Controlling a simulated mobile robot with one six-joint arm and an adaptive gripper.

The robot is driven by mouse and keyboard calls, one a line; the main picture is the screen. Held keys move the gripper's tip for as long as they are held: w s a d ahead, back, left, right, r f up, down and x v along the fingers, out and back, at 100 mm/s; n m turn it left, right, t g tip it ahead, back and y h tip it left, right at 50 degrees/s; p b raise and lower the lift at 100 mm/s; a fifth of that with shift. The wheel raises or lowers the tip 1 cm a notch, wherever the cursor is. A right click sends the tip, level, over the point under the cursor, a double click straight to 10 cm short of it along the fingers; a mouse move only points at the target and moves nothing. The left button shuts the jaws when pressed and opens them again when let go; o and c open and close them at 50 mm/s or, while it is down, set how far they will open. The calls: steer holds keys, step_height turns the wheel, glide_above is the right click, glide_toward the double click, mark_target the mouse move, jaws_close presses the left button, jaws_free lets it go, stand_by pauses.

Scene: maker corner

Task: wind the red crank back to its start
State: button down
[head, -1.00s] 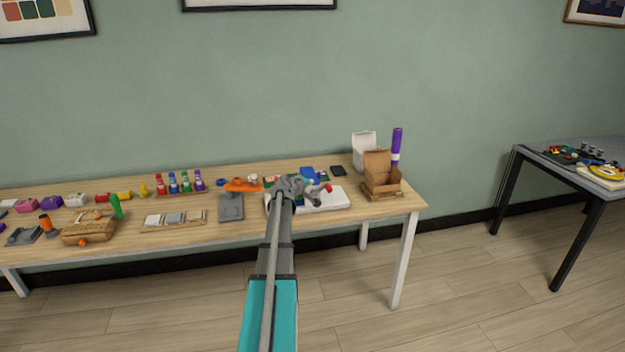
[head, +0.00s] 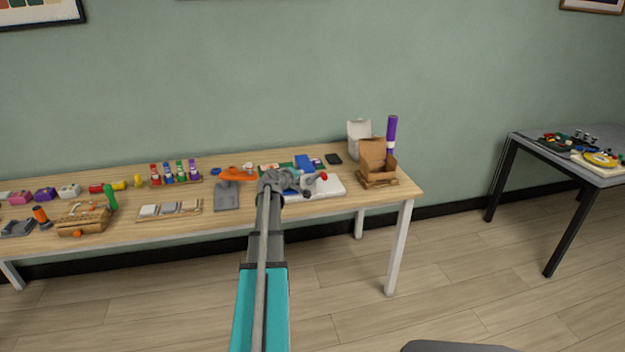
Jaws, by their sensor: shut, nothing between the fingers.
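A small red knob (head: 322,177), which looks like the red crank's handle, shows above a white flat base (head: 330,187) near the right part of the long wooden table. My gripper (head: 308,190) is just left of the knob and a little nearer to me, low over the white base. It looks shut and empty, and a small gap seems to separate it from the knob. My wrist hides the left part of the base and most of the crank mechanism, so the crank's angle cannot be read.
A blue block (head: 304,162) and a dark flat item (head: 334,159) lie behind the base. An open cardboard box (head: 377,150) and a purple cylinder (head: 391,135) stand to the right. A grey plate (head: 227,197) and an orange tool (head: 237,174) lie to the left.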

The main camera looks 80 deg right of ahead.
steer(key=f+b, duration=0.1)
steer(key=w+f+b, duration=0.1)
steer(key=n+b, duration=0.1)
steer(key=shift+w+a+f+g+h, duration=0.3)
steer(key=shift+w+a+f+h, duration=0.05)
steer(key=shift+w+f+h, duration=0.05)
steer(key=shift+d, duration=0.1)
steer(key=b, duration=0.3)
glide_toward(320, 173)
steer(key=w+d, duration=0.1)
steer(key=d, duration=0.2)
steer(key=shift+s+d+f+b, duration=0.25)
steer(key=shift+s+d, duration=0.05)
steer(key=shift+s, duration=0.3)
steer(key=shift+s+d+f+b, duration=0.25)
steer(key=shift+s+d+f, duration=0.05)
steer(key=shift+s, duration=0.3)
steer(key=shift+s+d+f, duration=0.2)
steer(key=shift+s, duration=0.4)
